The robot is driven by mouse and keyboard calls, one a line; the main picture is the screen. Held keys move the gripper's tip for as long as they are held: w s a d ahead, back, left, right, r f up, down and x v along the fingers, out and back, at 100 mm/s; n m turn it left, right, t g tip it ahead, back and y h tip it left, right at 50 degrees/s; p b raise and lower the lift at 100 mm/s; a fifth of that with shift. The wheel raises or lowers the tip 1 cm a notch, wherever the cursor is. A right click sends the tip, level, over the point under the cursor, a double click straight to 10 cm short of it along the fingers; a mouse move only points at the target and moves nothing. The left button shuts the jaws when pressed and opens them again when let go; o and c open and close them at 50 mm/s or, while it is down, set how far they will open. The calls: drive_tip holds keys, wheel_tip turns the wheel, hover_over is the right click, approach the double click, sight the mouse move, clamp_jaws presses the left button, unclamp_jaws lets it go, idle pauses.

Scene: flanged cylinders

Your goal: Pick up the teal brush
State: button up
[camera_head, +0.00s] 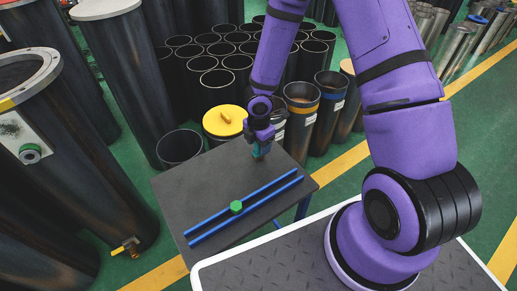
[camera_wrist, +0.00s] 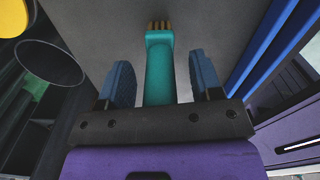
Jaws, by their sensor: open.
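The teal brush (camera_wrist: 160,68) shows in the wrist view, with a teal handle and tan bristles at its far end. Its handle runs between the two blue finger pads of my gripper (camera_wrist: 163,82). The jaws are open, with a gap on each side of the handle. In the head view my gripper (camera_head: 260,152) is low over the back of the dark grey table (camera_head: 205,185). Only a small teal patch of the brush shows there, under the gripper. I cannot tell whether the handle's near end touches the gripper.
A yellow-lidded cylinder (camera_head: 224,122) and several open black cylinders (camera_head: 180,147) stand behind the table. Large dark cylinders (camera_head: 65,160) stand at left. The table's left part is bare.

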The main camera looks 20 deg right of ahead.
drive_tip(key=shift+f, duration=0.1)
drive_tip(key=c, duration=1)
drive_tip(key=shift+r, duration=1.6)
drive_tip(key=shift+a+r, duration=0.1)
drive_tip(key=shift+r, duration=0.1)
drive_tip(key=s+a, duration=0.3)
drive_tip(key=a, duration=0.4)
drive_tip(key=s+a+r, duration=0.1)
drive_tip(key=s+a, duration=0.3)
drive_tip(key=a, duration=0.3)
drive_tip(key=shift+r, duration=0.2)
